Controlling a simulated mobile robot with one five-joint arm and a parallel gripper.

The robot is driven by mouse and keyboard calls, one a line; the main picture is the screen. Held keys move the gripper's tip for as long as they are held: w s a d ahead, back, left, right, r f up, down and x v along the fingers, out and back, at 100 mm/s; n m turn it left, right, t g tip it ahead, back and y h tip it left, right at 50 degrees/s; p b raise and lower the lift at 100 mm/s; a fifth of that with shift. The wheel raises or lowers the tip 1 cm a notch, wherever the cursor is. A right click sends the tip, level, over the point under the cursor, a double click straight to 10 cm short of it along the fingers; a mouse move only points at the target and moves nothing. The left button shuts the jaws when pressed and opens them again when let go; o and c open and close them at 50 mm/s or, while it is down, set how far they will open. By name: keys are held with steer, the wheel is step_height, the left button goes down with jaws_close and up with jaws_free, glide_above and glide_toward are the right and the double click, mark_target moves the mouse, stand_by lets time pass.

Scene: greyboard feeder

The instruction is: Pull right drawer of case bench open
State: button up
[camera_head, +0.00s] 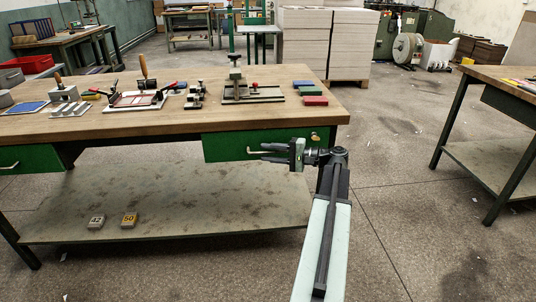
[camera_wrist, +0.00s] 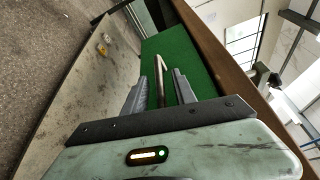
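The right drawer (camera_head: 226,147) of the case bench (camera_head: 130,130) has a green front, set under the wooden top, and looks shut. Its metal bar handle (camera_wrist: 159,80) shows in the wrist view against the green front (camera_wrist: 190,55). My gripper (camera_head: 263,153) is in front of the drawer's right half, reaching in from the right. In the wrist view my gripper (camera_wrist: 160,76) is open, with one finger on each side of the handle. Gaps show between the handle and both fingers. In the head view the fingers partly hide the handle.
The left drawer (camera_head: 30,158) is also green. Tools and jigs stand on the bench top. A lower shelf (camera_head: 190,195) bears two small numbered blocks (camera_head: 97,221). Another bench (camera_head: 500,85) stands at the right. The floor (camera_head: 400,190) between the benches is clear.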

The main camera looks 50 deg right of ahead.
jaws_close()
stand_by(1.5)
